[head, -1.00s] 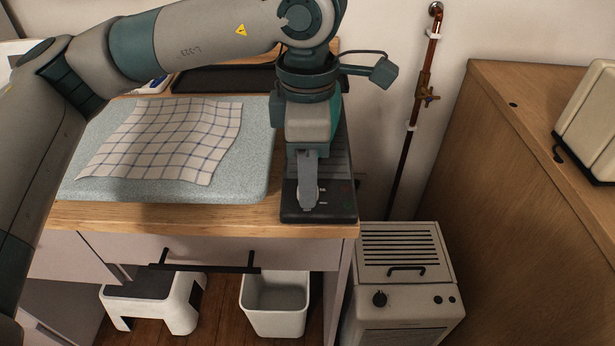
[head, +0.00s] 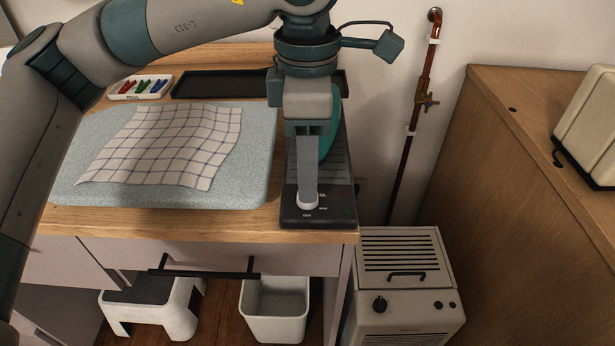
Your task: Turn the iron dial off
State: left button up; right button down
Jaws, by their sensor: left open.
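The iron dial (head: 308,202) is a small pale grey knob at the front of a black iron station (head: 290,217) on the right end of the counter. Small white marks surround it, too small to read, and I cannot tell which one it points to. A teal iron (head: 331,128) rests on the station, mostly hidden behind my left gripper. My left gripper (head: 307,188) points down over the dial, with its fingers seen edge-on and open. The fingertips are just above or beside the knob; I cannot tell whether they touch it. My right gripper is out of view.
A grey ironing pad (head: 262,150) with a checked cloth (head: 165,145) lies left of the station. Behind are a tray of coloured pegs (head: 140,88) and a dark tray (head: 215,84). A pipe (head: 418,100) runs up the wall, and a heater (head: 405,285) stands below right.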

pick_arm(q)
notch_tip(320, 180, up, 14)
dwell(0.4)
